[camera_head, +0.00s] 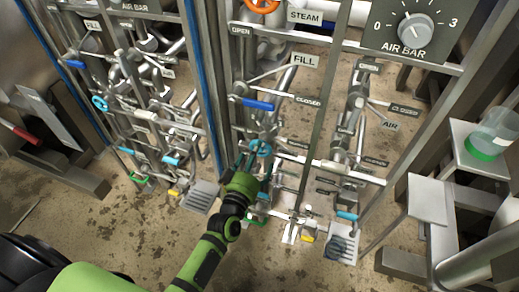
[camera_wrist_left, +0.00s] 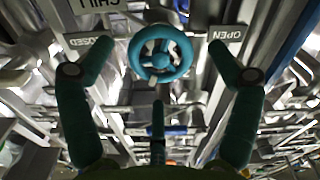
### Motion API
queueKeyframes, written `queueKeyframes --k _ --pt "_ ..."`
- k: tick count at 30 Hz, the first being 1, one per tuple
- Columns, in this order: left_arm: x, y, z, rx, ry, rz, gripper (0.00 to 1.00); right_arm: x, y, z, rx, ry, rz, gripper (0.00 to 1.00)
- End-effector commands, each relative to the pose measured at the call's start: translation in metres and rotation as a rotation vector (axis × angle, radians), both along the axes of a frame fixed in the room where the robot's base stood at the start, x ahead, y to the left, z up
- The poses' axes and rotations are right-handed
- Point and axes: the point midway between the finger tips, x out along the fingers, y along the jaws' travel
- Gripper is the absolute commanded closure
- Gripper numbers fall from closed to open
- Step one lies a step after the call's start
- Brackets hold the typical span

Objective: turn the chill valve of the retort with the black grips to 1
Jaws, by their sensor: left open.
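A teal handwheel (camera_head: 260,148) sits low on the nearer retort's pipework. In the left wrist view the teal wheel (camera_wrist_left: 161,54) is face-on under an upside-down CHILL sign (camera_wrist_left: 100,8), with CLOSED and OPEN plates at either side. My left gripper (camera_head: 254,161) is open at the wheel. In the wrist view its fingers stand left and right of the wheel, with space between each finger and the rim. I cannot tell the wheel's setting. I cannot make out black grips. My right gripper is out of view.
Another teal wheel (camera_head: 100,103) is on the left-hand pipework. A blue lever (camera_head: 257,104), pipes and label plates crowd around the gripper. An AIR BAR gauge (camera_head: 408,30) is at the upper right. A green-based jar (camera_head: 491,135) stands on a side shelf.

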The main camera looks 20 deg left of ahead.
Motion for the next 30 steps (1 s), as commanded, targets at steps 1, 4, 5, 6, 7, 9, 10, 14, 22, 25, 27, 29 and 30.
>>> queueKeyframes --k 1,4,5,6,7,9,10,14,22,25,27,29,30 --pt "0.010 0.000 0.001 -0.001 -0.002 0.001 0.10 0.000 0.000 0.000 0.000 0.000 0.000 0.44" --pt "0.024 -0.001 0.000 -0.002 -0.002 0.001 0.10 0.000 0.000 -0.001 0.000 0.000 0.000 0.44" --pt "0.027 -0.001 0.000 -0.002 0.000 0.001 0.10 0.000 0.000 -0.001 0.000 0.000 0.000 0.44" --pt "0.031 -0.001 0.000 -0.003 -0.002 0.001 0.10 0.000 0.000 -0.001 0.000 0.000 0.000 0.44" --pt "0.033 -0.001 0.000 -0.003 0.000 0.001 0.10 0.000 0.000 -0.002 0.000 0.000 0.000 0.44" --pt "0.037 -0.001 0.000 -0.003 0.000 0.001 0.10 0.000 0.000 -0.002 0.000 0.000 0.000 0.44" --pt "0.039 -0.001 0.000 -0.004 0.000 0.001 0.10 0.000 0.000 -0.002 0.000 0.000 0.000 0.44" --pt "0.040 -0.001 0.000 -0.004 0.001 0.001 0.10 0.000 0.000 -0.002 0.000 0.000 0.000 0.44" --pt "0.039 -0.001 0.000 -0.004 0.001 0.001 0.62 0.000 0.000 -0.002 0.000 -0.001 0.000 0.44" --pt "0.039 -0.001 0.000 -0.004 0.001 0.000 0.67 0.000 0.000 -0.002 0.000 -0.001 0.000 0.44" --pt "0.039 -0.001 0.000 -0.003 0.001 0.000 0.67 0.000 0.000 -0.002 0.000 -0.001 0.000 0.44" --pt "0.039 -0.001 0.000 0.009 0.002 0.000 0.67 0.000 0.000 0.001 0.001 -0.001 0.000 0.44" --pt "0.039 -0.001 0.001 0.032 0.003 -0.001 0.67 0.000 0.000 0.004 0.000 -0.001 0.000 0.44"
